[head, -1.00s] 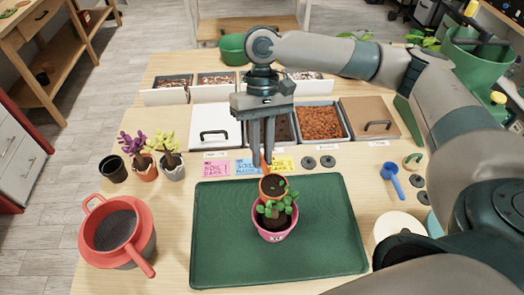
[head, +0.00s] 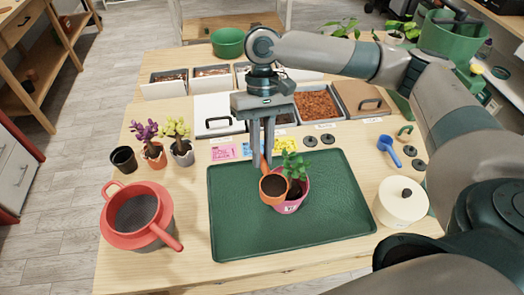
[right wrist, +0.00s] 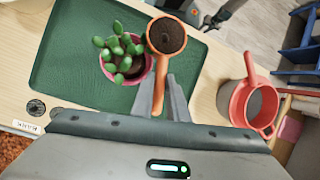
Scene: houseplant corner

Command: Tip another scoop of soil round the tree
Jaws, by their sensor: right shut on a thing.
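My right gripper (head: 264,160) is shut on the handle of an orange scoop (head: 273,189). The scoop holds dark soil and hangs level above the left side of the pink pot (head: 292,206), partly covering it. The little green tree (head: 292,165) stands upright in this pot on the green tray (head: 335,225). In the right wrist view the soil-filled scoop (right wrist: 165,36) is beside the tree (right wrist: 120,47), close to the pot rim. Whether scoop and rim touch cannot be told.
A red sieve (head: 135,212) sits left of the tray. Soil bins, one with orange-brown chips (head: 318,102), line the back. Small potted plants (head: 180,140) stand back left. A cream lidded jar (head: 402,203) and a blue scoop (head: 389,150) are at right. The tray's right side is clear.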

